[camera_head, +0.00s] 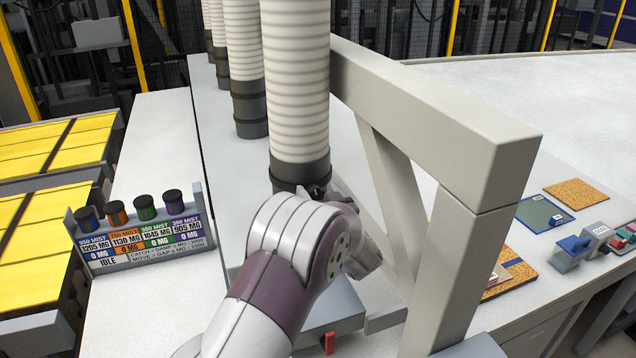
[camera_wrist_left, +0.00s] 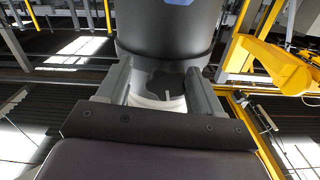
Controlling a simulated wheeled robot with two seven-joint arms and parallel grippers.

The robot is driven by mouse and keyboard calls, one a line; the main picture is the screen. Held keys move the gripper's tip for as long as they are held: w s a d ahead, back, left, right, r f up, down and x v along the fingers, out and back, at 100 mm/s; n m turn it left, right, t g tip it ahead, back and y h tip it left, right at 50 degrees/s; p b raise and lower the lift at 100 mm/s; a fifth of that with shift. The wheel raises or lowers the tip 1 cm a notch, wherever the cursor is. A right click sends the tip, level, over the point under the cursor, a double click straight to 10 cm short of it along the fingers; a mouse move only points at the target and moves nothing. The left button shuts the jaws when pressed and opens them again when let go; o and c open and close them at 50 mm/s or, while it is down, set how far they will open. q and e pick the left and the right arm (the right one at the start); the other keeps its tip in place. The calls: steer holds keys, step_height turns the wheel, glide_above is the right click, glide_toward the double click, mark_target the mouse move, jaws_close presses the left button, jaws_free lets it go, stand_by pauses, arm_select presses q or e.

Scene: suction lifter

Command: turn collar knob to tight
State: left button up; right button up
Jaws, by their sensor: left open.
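The nearest ribbed white suction tube (camera_head: 295,75) hangs in the middle of the head view and ends in a dark collar (camera_head: 299,172). A dark lobed knob (camera_wrist_left: 166,86) with a pale pointer line shows in the left wrist view, below the large dark cylinder (camera_wrist_left: 165,30). My left gripper (camera_wrist_left: 162,82) is open, with one finger on each side of the knob; whether the fingers touch it I cannot tell. In the head view my left forearm and wrist hide most of the gripper and the knob area. My right gripper is not in view.
A thick beige frame (camera_head: 440,130) stands close to the right of my left arm. A rack with coloured caps and a display (camera_head: 140,235) is on the left. More tubes (camera_head: 246,60) stand behind. Small boards and boxes (camera_head: 545,215) lie on the right bench.

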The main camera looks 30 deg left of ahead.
arm_select(q)
steer(key=shift+s+a+r, duration=0.15)
steer(key=shift+s+a, duration=0.15)
steer(key=shift+a, duration=0.05)
steer(key=shift+w, duration=0.15)
steer(key=c, duration=0.4)
steer(key=shift+w, duration=0.1)
steer(key=c, duration=0.7)
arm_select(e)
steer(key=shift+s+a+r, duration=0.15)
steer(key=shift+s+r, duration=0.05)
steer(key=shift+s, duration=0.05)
arm_select(q)
steer(key=shift+o, duration=0.2)
steer(key=shift+r+m+p, duration=0.1)
steer(key=shift+m+p, duration=0.4)
steer(key=shift+m, duration=0.8)
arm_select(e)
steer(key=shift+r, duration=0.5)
arm_select(q)
steer(key=o, duration=1.1)
steer(key=shift+c, duration=0.2)
steer(key=shift+d, duration=0.1)
